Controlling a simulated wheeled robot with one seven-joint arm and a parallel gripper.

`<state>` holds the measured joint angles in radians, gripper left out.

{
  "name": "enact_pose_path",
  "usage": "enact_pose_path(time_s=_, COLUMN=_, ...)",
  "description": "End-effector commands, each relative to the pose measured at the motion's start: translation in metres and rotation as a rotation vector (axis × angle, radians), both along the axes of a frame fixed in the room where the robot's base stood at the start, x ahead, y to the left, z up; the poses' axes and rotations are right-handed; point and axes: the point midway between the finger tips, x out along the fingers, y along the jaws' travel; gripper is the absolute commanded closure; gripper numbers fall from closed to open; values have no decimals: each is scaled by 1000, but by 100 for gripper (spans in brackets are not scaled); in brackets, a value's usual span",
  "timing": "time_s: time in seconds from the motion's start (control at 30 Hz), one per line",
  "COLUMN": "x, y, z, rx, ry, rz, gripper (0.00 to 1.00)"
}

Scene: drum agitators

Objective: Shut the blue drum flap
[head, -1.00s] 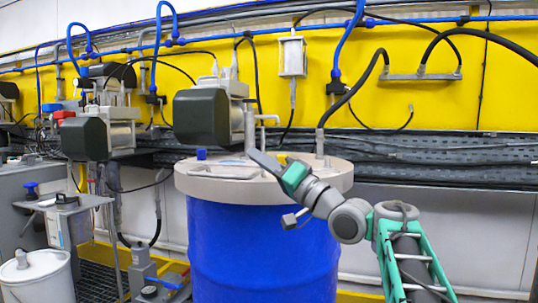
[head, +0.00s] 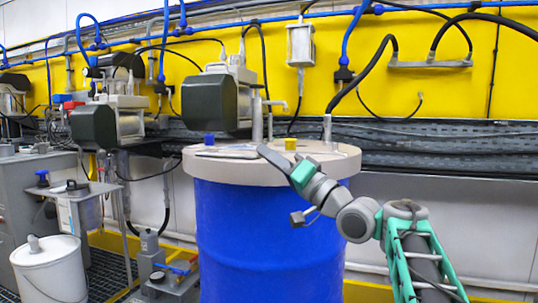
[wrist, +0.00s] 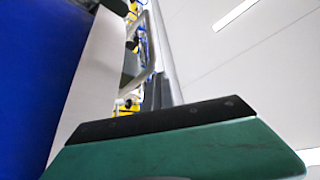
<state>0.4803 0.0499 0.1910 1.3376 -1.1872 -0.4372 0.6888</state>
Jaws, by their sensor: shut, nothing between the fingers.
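The blue drum (head: 262,240) stands upright in the middle of the head view under a thick pale lid (head: 325,165). A thin grey flap (head: 228,152) shows on the lid's left part, near a blue knob (head: 209,138). It looks low and nearly flat; I cannot tell whether it is fully shut. My gripper (head: 266,153) is shut and empty, reaching in from the right with its tip over the lid, close to the flap's right end. Contact is unclear. In the wrist view, my gripper (wrist: 165,118) fills the bottom and the drum (wrist: 35,65) is at the left.
A yellow knob (head: 291,144) is on the lid behind my gripper. A dark green motor (head: 209,103) stands close behind the lid. A white bucket (head: 50,270) and a grey stand (head: 75,200) are at the left. Hoses hang on the yellow wall (head: 445,95).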

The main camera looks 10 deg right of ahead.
Motion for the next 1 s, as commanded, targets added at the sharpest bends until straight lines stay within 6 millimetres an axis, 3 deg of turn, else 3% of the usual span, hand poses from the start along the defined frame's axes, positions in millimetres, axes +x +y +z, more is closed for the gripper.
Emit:
enact_pose_path(time_s=0.03, x=4, y=1, z=-12, rx=2, ry=32, rz=11, gripper=100)
enact_pose_path(time_s=0.07, x=4, y=1, z=-9, rx=2, ry=31, rz=11, gripper=100)
enact_pose_path(time_s=0.27, x=0, y=-3, z=40, rx=1, ry=12, rz=10, gripper=100)
enact_pose_path(time_s=0.3, x=-2, y=-8, z=40, rx=3, ry=12, rz=7, gripper=100)
enact_pose_path(time_s=0.33, x=-6, y=-18, z=27, rx=5, ry=14, rz=3, gripper=100)
enact_pose_path(time_s=0.6, x=-38, y=-68, z=-12, rx=2, ry=0, rz=2, gripper=100)
enact_pose_path(time_s=0.77, x=-45, y=-78, z=-15, rx=0, ry=0, rz=4, gripper=100)
enact_pose_path(time_s=0.9, x=-26, y=-50, z=0, rx=-107, ry=82, rz=-62, gripper=100)
enact_pose_path(time_s=1.0, x=-8, y=-16, z=-11, rx=-288, ry=238, rz=-156, gripper=100)
